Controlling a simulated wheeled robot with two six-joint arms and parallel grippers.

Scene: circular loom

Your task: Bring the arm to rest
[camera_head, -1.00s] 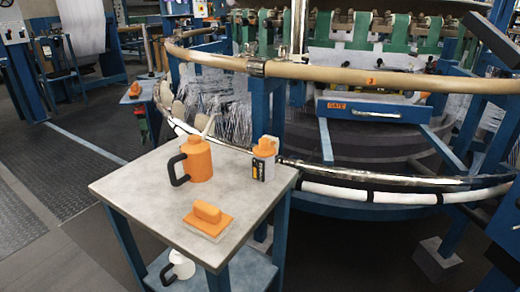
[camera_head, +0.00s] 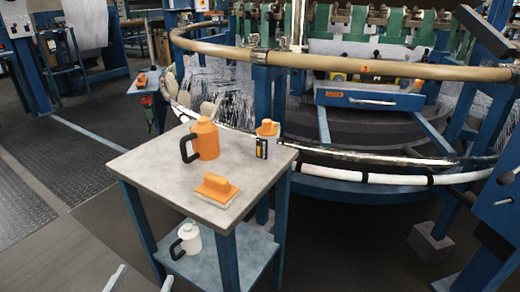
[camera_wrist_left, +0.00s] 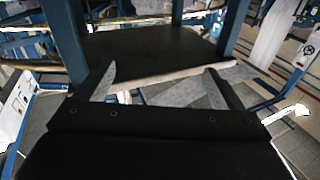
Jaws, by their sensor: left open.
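My left gripper (camera_head: 141,281) shows only as two pale fingertips at the bottom edge of the head view, spread apart. They are in front of and below the small work table (camera_head: 150,168). In the left wrist view the gripper (camera_wrist_left: 160,85) has its two fingers wide apart with nothing held between them. The rest of the left arm is outside the head view. My right gripper is in neither view.
On the table stand an orange jug (camera_head: 207,141), an orange-topped container (camera_head: 266,140) and an orange-handled block (camera_head: 216,187). A white jug (camera_head: 188,238) is on the lower shelf (camera_head: 252,252). The loom's ring rail (camera_head: 345,62) is behind. Open floor (camera_head: 60,240) lies left.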

